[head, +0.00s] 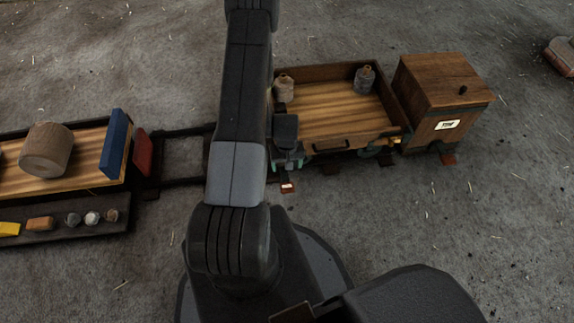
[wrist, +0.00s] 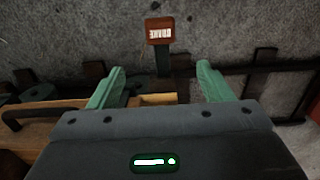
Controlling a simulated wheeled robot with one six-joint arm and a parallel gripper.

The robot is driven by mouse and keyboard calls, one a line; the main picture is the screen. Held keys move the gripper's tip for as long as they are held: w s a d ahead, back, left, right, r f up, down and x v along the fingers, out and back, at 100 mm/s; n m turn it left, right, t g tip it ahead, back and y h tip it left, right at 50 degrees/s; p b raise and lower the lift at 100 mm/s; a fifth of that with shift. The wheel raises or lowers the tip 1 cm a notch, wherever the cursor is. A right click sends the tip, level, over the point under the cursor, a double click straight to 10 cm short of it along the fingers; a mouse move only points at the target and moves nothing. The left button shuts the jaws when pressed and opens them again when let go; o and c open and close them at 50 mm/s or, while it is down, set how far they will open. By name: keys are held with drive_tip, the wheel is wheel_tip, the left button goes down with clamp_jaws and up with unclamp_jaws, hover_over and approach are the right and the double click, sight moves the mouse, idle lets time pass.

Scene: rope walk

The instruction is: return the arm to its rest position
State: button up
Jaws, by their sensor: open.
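My gripper (head: 288,164) is low beside the near side of the wooden cart, partly hidden behind my arm in the head view. Its two green fingers are spread apart in the wrist view (wrist: 160,67), with nothing held between them. A small red-brown brake tag (wrist: 160,31) on a dark stem shows just beyond the fingertips. In the head view the tag (head: 288,187) is just below the gripper. My arm stands across the middle of the head view, away from a folded shape.
The cart (head: 325,111) carries two spools, with a wooden box (head: 447,82) at its right. At left, a wagon bears a wooden drum (head: 46,150), a blue board (head: 115,143) and a tray (head: 70,226) of small items. Rails run between them.

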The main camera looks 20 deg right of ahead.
sight(287, 187)
idle(0.4)
wheel_tip(287, 187, down, 14)
drive_tip(key=b, duration=0.4)
drive_tip(key=shift+s, duration=0.1)
drive_tip(key=shift+s+a+f, duration=0.1)
drive_tip(key=shift+s+f, duration=0.1)
drive_tip(key=shift+f, duration=0.4)
drive_tip(key=shift+s+f, duration=0.15)
drive_tip(key=shift+f, duration=0.4)
drive_tip(key=shift+r, duration=0.1)
